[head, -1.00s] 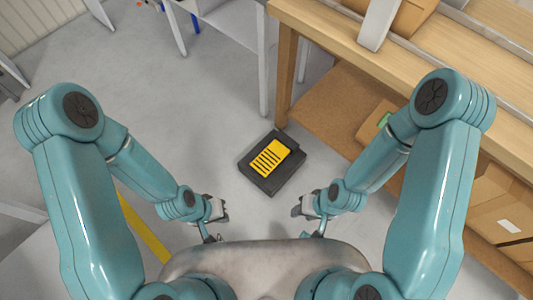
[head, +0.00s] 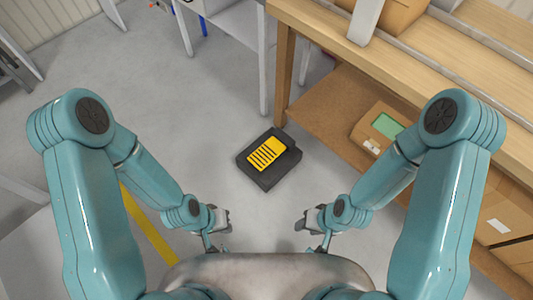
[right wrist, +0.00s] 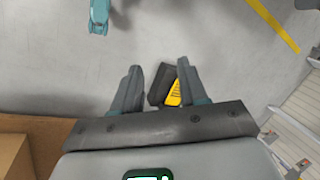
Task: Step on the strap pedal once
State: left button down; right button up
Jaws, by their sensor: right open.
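The strap pedal (head: 267,153) is a yellow plate with black stripes on a dark base. The base (head: 278,177) lies on the grey floor in front of my body, beyond both grippers in the head view. Part of the pedal also shows between the fingers in the right wrist view (right wrist: 173,93). My right gripper (right wrist: 158,85) is open and empty, held above the floor. It also shows in the head view (head: 299,220). My left gripper (head: 228,222) hangs to the left, apart from the pedal; its finger gap is too small to tell. No foot of mine is seen on the pedal.
A wooden workbench (head: 420,60) with a lower shelf (head: 325,120) stands to the right of the pedal. A grey table leg (head: 263,75) stands behind. A yellow floor line (head: 148,228) runs at left. Floor left of the pedal is clear.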

jog(key=shift+w, duration=0.15)
grip_shut()
jog(key=shift+w, duration=0.15)
dwell(1.2)
